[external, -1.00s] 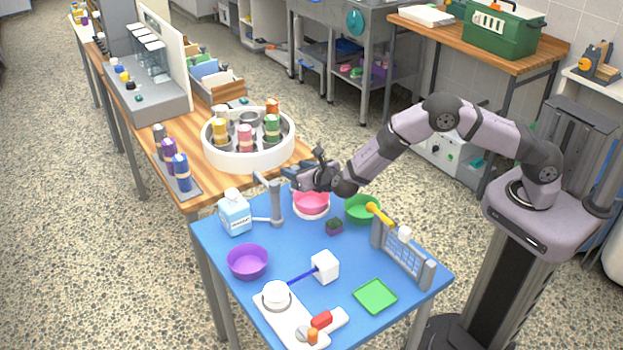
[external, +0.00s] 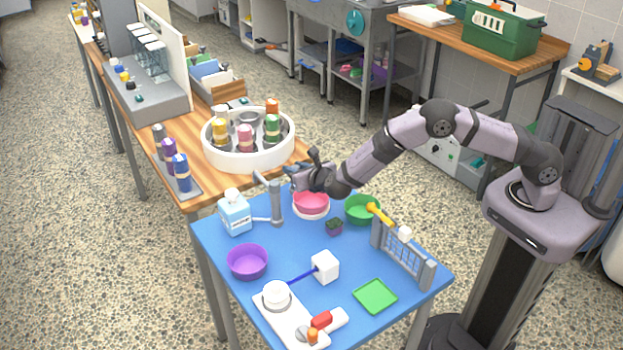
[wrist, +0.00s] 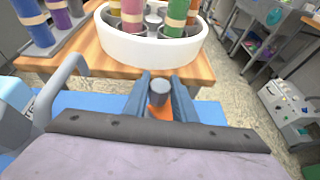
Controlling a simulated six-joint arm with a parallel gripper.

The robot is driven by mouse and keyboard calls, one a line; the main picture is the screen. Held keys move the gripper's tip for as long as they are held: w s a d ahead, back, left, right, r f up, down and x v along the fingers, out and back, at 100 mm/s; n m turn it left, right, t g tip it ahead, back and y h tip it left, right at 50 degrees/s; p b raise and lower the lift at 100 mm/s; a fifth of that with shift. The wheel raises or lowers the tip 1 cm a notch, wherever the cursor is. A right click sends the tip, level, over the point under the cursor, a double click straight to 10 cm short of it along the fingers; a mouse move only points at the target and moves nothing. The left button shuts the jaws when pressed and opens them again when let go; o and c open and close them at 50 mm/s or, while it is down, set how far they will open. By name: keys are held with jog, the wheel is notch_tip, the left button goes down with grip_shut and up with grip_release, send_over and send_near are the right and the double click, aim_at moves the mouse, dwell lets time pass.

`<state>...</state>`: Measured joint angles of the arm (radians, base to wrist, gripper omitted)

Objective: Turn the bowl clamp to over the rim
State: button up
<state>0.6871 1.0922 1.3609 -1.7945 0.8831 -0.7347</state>
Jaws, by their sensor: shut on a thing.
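My gripper (external: 298,183) is above the back edge of the blue table, just over the pink bowl (external: 311,203), which sits in a white ring-shaped base. In the wrist view my gripper's two fingers (wrist: 160,98) are closed around a grey round knob (wrist: 160,92) with an orange part (wrist: 159,112) below it. This knob appears to belong to the bowl clamp. The rest of the clamp is hidden by my gripper, so I cannot tell how it sits against the rim. The bowl is hidden in the wrist view.
A white round carousel (external: 250,155) stands behind.

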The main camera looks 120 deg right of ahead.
jog(key=shift+d+m+g+b, duration=0.1)
jog(key=shift+m+g+b, duration=0.5)
jog(key=shift+g, duration=0.1)
jog(key=shift+r+m+g+b, duration=0.1)
jog(key=shift+m+g+b, duration=0.4)
jog(key=shift+m+g, duration=0.1)
jog(key=shift+y, duration=0.3)
jog(key=o, duration=1)
jog(key=shift+o, duration=0.2)
